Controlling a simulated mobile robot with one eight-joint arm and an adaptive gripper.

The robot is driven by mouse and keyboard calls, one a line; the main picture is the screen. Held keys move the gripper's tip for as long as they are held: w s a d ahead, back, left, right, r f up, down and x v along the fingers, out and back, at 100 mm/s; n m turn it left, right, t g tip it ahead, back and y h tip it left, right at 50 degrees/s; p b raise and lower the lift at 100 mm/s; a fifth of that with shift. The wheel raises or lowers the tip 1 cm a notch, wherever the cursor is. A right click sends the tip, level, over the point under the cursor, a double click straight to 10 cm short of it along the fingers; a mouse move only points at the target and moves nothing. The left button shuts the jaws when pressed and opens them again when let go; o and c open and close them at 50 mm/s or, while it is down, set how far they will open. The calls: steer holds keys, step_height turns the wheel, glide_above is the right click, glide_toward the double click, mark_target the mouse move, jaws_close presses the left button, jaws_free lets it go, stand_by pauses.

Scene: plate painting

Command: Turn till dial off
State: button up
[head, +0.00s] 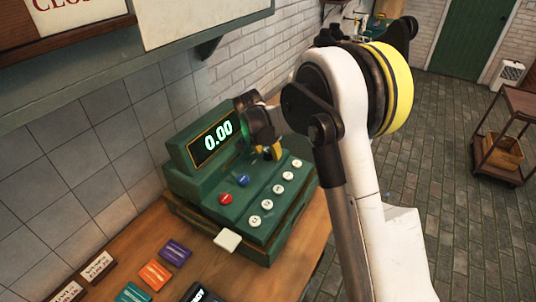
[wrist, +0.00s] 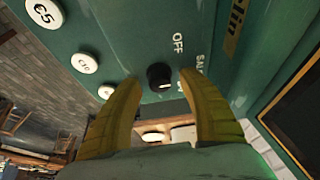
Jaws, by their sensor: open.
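The green till (head: 240,200) stands on the wooden counter, its lit display (head: 215,136) reading 0.00. In the wrist view the black round till dial (wrist: 160,76) sits on the green panel, with a small light mark on its lower part. The word OFF (wrist: 178,43) is printed above and right of it, and a partly cut-off label beginning "SA" is further right. My gripper (wrist: 160,80) is open, its two yellow fingers on either side of the dial; contact cannot be told. In the head view my gripper (head: 268,152) is over the till's upper right and hides the dial.
Coloured blocks (head: 174,251) and small signs (head: 97,266) lie on the counter (head: 150,220) at left. A shelf (head: 150,75) overhangs the upper left.

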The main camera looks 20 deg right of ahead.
steer(key=shift+w+f, duration=0.1)
steer(key=shift+f, duration=0.2)
jaws_close()
steer(key=shift+n, duration=0.3)
steer(key=n+t+y+b, duration=0.1)
steer(key=n, duration=0.2)
steer(key=shift+d+b, duration=0.1)
steer(key=shift+b, duration=0.2)
steer(key=shift+n+y+b, duration=0.3)
steer(key=shift+n+y, duration=0.25)
steer(key=shift+n, duration=0.8)
steer(key=shift+n+y+b, duration=0.3)
steer(key=shift+n+y, duration=0.25)
steer(key=shift+n, duration=0.8)
